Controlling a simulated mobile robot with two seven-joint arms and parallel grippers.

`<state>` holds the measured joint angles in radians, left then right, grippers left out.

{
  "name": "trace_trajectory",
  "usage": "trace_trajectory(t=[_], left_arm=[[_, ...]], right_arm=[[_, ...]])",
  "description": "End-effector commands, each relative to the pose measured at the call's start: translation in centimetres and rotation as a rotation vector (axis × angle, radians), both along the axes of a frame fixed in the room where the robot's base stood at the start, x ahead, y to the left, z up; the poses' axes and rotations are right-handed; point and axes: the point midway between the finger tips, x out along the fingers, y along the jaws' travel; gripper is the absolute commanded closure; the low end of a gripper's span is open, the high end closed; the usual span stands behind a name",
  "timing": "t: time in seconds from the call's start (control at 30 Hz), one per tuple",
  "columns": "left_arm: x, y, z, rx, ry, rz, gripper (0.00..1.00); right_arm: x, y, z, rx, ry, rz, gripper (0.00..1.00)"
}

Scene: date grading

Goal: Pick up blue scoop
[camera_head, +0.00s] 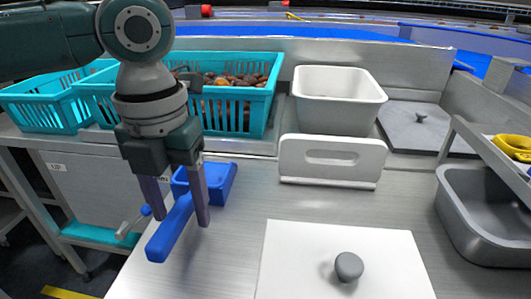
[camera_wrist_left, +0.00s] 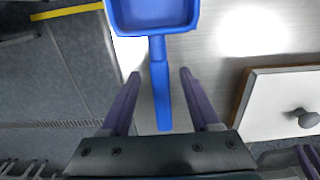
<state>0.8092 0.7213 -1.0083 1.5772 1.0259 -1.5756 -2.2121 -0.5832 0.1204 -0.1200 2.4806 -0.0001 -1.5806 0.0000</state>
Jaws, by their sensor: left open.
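The blue scoop (camera_head: 170,231) lies on the steel worktop near its left edge, with its pan (camera_head: 222,180) toward the back and its handle pointing to the front left. My left gripper (camera_head: 180,216) is above the scoop with its fingers pointing down. In the left wrist view the scoop's handle (camera_wrist_left: 160,95) runs between the two open fingers (camera_wrist_left: 158,78), with a gap on each side. The pan shows at the top of that view. Part of the scoop is hidden behind the fingers in the head view.
Turquoise crates (camera_head: 232,117), one holding dates, stand at the back left. A white bin (camera_head: 340,86) and a white upright plate with a slot (camera_head: 331,160) are behind. A white board with a grey knob (camera_head: 349,267) lies right of the scoop. A grey basin (camera_head: 481,222) is at right.

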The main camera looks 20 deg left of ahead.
Motion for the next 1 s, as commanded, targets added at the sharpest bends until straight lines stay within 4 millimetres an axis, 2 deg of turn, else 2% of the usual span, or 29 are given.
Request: trace_trajectory(t=[0.23, 0.8, 1.0], left_arm=[[0.01, -0.02, -0.22, 0.0, -0.001, -0.001, 0.38], [0.02, -0.01, -0.19, 0.0, -0.001, 0.0, 1.0], [0.03, -0.01, -0.18, 0.0, -0.002, 0.0, 1.0]], right_arm=[[0.05, 0.0, -0.02, 0.0, -0.002, 0.0, 0.73], [0.13, 0.0, 0.0, 0.0, -0.003, 0.0, 0.73], [0.14, 0.0, 0.0, 0.0, -0.003, 0.0, 0.73]])
